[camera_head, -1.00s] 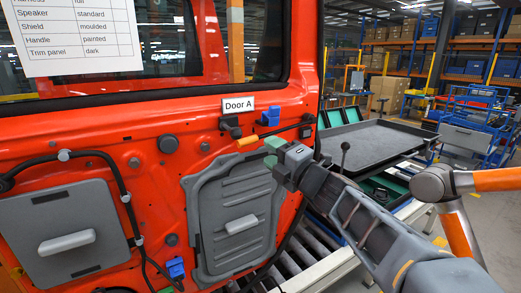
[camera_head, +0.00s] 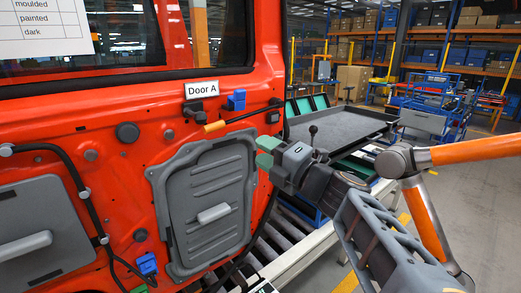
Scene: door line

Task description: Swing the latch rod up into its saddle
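The latch rod (camera_head: 244,117) is a thin dark rod with an orange-yellow sleeve at its left end. It slants down to the left from its mount near the door's right edge. A dark grey bracket (camera_head: 194,112) and a blue clip (camera_head: 236,100) sit above it; I cannot tell for sure which is the saddle. The rod lies below both, not seated in either. My gripper (camera_head: 266,152), with green fingertips, is right of and below the sleeve. The tips look apart with nothing between them, and the gripper is not touching the rod.
The red door (camera_head: 110,130) carries a grey panel (camera_head: 207,200) with a light handle, close left of my gripper. A black cable runs down at left. A dark tray (camera_head: 345,128) stands behind my arm, beside a roller conveyor. Open floor lies at right.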

